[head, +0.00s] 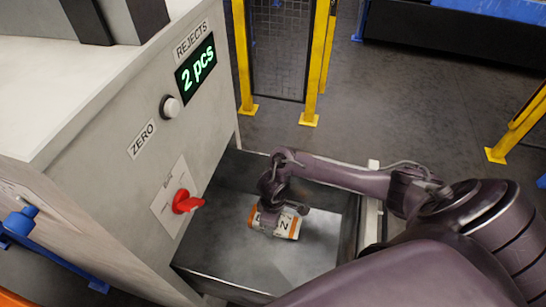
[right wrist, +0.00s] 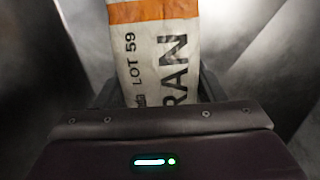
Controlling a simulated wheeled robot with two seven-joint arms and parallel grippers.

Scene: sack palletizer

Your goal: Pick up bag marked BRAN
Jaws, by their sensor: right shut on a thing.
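The bag marked BRAN (head: 287,225) is a small white sack with orange bands, lying in a grey metal bin (head: 330,262). In the right wrist view the bag (right wrist: 155,50) shows an orange band, "LOT 59" and the letters "RAN". My right gripper (head: 270,217) reaches down into the bin and is shut on the bag, with a finger on each side of it. The right wrist view shows the dark fingers (right wrist: 158,92) along the bag's edges. Whether the bag touches the bin floor is hard to tell. My left gripper is not in view.
A grey cabinet (head: 110,120) stands at the left of the bin, with a "REJECTS 2 pcs" display (head: 196,66), a ZERO button (head: 171,107) and a red knob (head: 187,202). Yellow posts (head: 318,70) with mesh stand behind. Open floor (head: 400,110) lies beyond the bin.

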